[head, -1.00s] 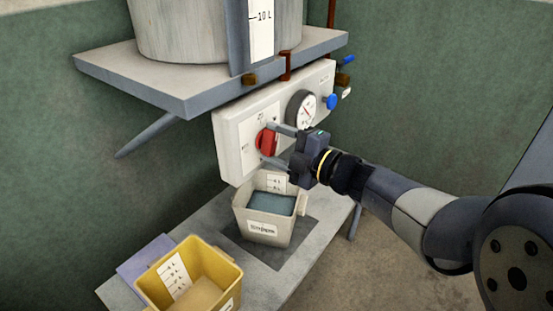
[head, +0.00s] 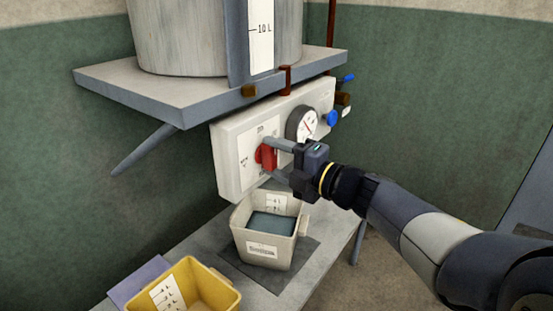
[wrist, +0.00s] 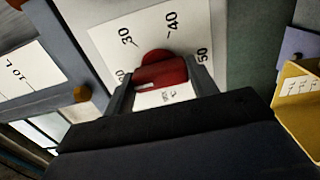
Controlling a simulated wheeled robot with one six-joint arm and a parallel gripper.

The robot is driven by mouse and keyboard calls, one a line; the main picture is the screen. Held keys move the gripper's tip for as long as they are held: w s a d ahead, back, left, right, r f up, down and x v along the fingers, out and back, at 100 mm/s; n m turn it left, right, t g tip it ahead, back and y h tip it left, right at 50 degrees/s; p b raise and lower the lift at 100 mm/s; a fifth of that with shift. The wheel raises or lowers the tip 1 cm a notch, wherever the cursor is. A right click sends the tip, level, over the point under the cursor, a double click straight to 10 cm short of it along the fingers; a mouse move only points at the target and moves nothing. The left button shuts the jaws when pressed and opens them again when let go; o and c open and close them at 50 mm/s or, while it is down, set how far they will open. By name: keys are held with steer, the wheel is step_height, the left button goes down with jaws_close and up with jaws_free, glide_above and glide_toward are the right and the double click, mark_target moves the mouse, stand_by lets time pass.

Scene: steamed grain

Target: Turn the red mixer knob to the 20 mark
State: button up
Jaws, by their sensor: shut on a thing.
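The red mixer knob (head: 266,156) sits on the white control panel (head: 228,172). In the wrist view the knob (wrist: 160,72) shows from close up, with a small pale mark at the left part of its bar. The printed dial (wrist: 148,38) around it shows 30, 40 and 50; another number at the left is partly hidden by a finger. My gripper (head: 271,158) is shut on the knob, one finger on each side; its fingers also show in the wrist view (wrist: 160,85). The 20 mark cannot be read clearly.
A round gauge (head: 303,123) and a blue valve knob (head: 331,118) are right of the red knob. A grey shelf (head: 130,88) with a large vat (head: 185,35) overhangs the panel. Below stand a white bin (head: 262,246) with bluish contents and a yellow bin (head: 205,290).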

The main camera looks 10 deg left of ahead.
steer(key=o, duration=1)
steer(key=shift+d, duration=0.1)
steer(key=v, duration=1)
steer(key=shift+s+d+f, duration=0.1)
steer(key=shift+s+d, duration=0.05)
steer(key=shift+d, duration=0.1)
steer(key=shift+a, duration=0.1)
steer(key=x, duration=1)
steer(key=shift+a, duration=0.3)
steer(key=shift+d, duration=0.15)
